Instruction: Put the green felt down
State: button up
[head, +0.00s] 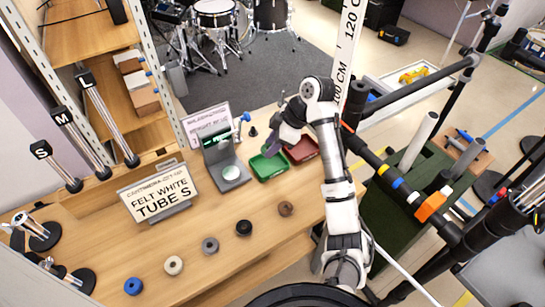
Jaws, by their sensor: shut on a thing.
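My gripper (269,150) is at the end of my white arm, over the back of the green tray (262,175). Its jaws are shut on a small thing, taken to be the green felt. The felt is mostly hidden by the jaws and hard to tell from the green tray behind it. I cannot tell whether it touches the tray. No green ring lies in the row of felt rings on the wooden table.
A red tray (302,150) stands right of the green one. A scale (229,177) with a pale disc is to the left, near a "FELT WHITE TUBE S" sign (158,193). Blue (133,286), white (173,265), grey (210,245), black (243,228) and brown (285,208) rings lie in front.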

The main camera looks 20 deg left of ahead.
aim_at(266, 165)
jog(key=shift+f+p, duration=0.5)
jog(key=shift+f, duration=2.65)
jog(key=o, duration=0.7)
jog(key=shift+f, duration=0.1)
jog(key=b+v, duration=0.2)
jog(key=v, duration=1)
jog(key=shift+w, duration=0.1)
